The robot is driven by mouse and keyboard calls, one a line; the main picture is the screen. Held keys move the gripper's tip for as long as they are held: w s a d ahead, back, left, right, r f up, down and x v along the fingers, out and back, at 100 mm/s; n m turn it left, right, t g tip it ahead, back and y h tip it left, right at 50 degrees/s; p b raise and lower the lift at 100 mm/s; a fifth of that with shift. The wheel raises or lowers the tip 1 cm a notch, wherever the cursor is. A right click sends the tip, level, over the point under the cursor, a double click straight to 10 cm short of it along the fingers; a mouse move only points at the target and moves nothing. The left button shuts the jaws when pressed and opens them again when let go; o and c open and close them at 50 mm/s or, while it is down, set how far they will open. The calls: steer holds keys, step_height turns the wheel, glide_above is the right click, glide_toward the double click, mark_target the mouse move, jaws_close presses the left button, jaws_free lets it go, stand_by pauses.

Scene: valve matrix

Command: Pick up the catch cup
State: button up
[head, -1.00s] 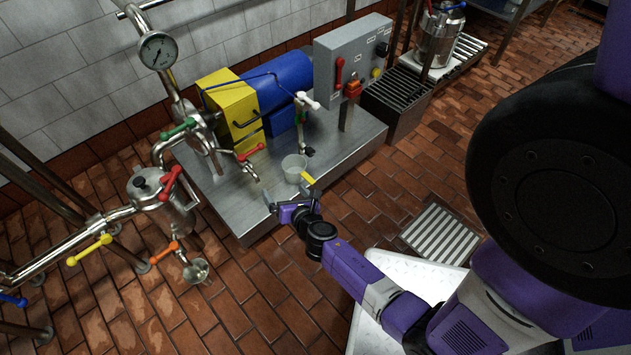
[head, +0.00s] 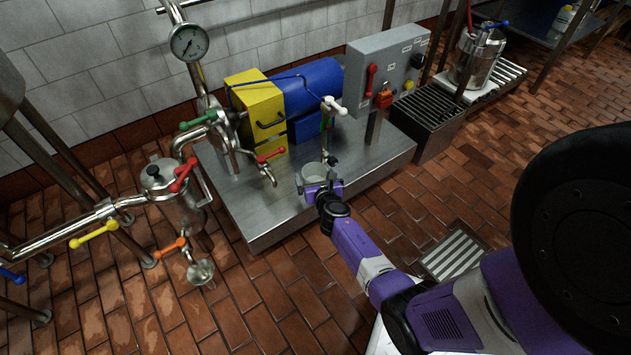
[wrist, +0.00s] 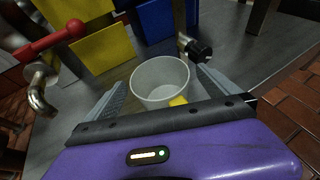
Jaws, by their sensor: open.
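The catch cup (head: 314,173) is a pale, translucent round cup standing upright on the metal plinth (head: 262,212). In the wrist view the cup (wrist: 160,78) sits between the two grey fingers of my open gripper (wrist: 162,95), with its open top facing up. A bit of its yellow handle (wrist: 178,101) shows near the gripper body, which hides the rest. In the head view my gripper (head: 320,187) is at the near side of the cup and partly covers it. I cannot tell whether either finger touches the cup.
A black-ended spout (wrist: 196,47) stands close behind the cup, right of centre. A red-handled tap (head: 268,160) is to the left. The yellow box (head: 254,95), blue motor (head: 308,83) and grey control box (head: 385,70) stand behind. The plinth's front right is clear.

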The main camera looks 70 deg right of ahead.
steer(key=shift+w+d, duration=0.1)
steer(key=c, duration=1.4)
steer(key=shift+o, duration=0.2)
steer(key=shift+r, duration=0.1)
